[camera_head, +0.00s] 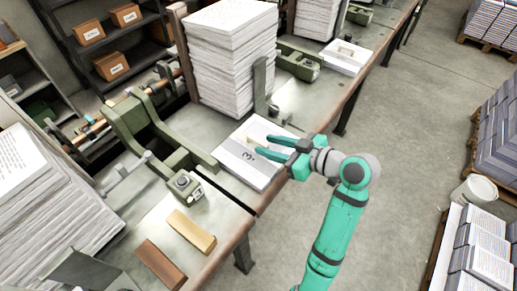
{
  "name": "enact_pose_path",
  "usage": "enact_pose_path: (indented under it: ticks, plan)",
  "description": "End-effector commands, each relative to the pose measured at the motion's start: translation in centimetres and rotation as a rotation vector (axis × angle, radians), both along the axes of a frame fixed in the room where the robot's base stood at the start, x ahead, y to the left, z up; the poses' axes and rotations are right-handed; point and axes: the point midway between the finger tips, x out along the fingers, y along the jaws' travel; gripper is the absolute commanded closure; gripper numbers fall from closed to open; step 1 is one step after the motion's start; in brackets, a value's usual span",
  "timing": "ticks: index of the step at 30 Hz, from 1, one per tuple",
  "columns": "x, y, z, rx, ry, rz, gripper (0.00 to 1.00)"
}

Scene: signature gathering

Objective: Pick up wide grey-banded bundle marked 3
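The wide grey-banded bundle marked 3 (240,168) lies flat on the workbench near its front edge. It is white paper with a grey band that carries the mark 3. My teal gripper (262,147) is over the right part of the bundle, its two fingers spread apart and pointing left. The space between the fingers looks empty apart from a small pale item (258,137) on or by the bundle. I cannot tell whether the fingers touch the bundle. The gripper hides part of the bundle's right side.
A tall paper stack (232,60) stands behind the bundle. A green machine (150,130) is to its left. A tan block (191,231) and a brown block (160,264) lie at the front left. Another white bundle (345,57) sits farther right. The grey floor (415,130) is open.

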Motion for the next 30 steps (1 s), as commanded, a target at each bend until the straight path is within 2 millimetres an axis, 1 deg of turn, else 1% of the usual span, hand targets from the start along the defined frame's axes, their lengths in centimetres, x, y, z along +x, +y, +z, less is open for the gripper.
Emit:
enact_pose_path:
  ticks: [10,14,20,23,24,25,30]
  plan:
    - [2.5,3.2,-1.3,0.0,0.002,0.001,0.66]
    - [2.9,3.7,-1.6,-0.001,0.0,-0.001,0.66]
    - [3.0,3.7,-1.6,-0.001,0.0,-0.002,0.66]
    - [3.0,3.6,-1.6,-0.001,0.0,-0.002,0.87]
    - [3.0,3.6,-1.6,-0.001,0.0,-0.002,0.97]
    - [2.9,3.6,-1.6,-0.001,0.0,-0.002,1.0]
    - [3.0,3.6,-1.5,0.0,-0.002,-0.001,1.0]
